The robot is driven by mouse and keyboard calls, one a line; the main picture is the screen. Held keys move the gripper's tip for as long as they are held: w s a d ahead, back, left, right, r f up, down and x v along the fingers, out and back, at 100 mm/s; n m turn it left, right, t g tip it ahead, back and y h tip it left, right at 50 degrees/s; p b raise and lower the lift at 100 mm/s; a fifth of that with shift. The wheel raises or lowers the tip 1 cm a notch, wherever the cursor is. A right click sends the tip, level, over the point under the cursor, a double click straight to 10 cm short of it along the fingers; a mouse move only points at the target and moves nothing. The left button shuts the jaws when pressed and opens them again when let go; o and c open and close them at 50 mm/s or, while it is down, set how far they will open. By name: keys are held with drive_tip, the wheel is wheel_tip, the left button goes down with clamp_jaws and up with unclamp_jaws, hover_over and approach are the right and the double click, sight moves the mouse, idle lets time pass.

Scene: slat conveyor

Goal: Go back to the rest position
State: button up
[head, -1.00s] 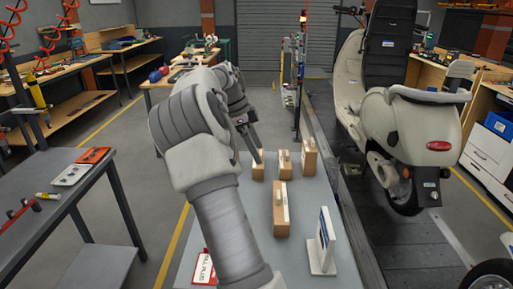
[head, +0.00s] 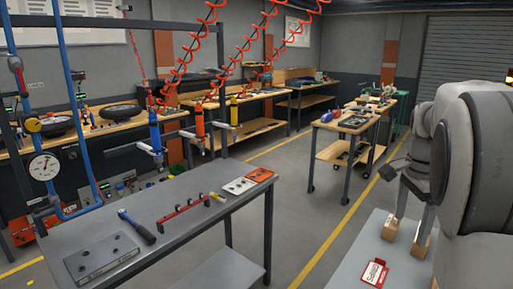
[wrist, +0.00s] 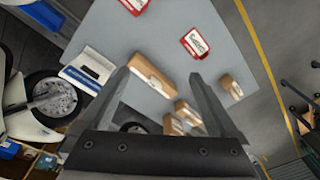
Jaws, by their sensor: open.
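My gripper (wrist: 160,78) is open above the grey table (wrist: 235,50), its two fingers spread apart in the wrist view. A brown box (wrist: 150,75) shows between the fingertips, lower down on the table; nothing is seen held. In the head view my gripper (head: 412,215) is at the right edge, partly hidden by my arm. Its fingers overlap two brown boxes (head: 391,230) there; whether they touch cannot be told.
Several other boxes (wrist: 230,87) stand on the table with a red-framed sign (wrist: 195,43) and a white-and-blue stand (wrist: 92,70). A dark workbench (head: 150,200) with tools stands at the left. The aisle floor (head: 300,215) between is clear.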

drive_tip(key=s+a+n+t+y, duration=0.1)
drive_tip(key=s+a+n+t, duration=0.4)
drive_tip(key=s+a+n, duration=1.2)
drive_tip(key=s+a+f, duration=0.1)
drive_tip(key=s+a, duration=0.1)
drive_tip(key=a, duration=0.1)
drive_tip(key=shift+n, duration=0.4)
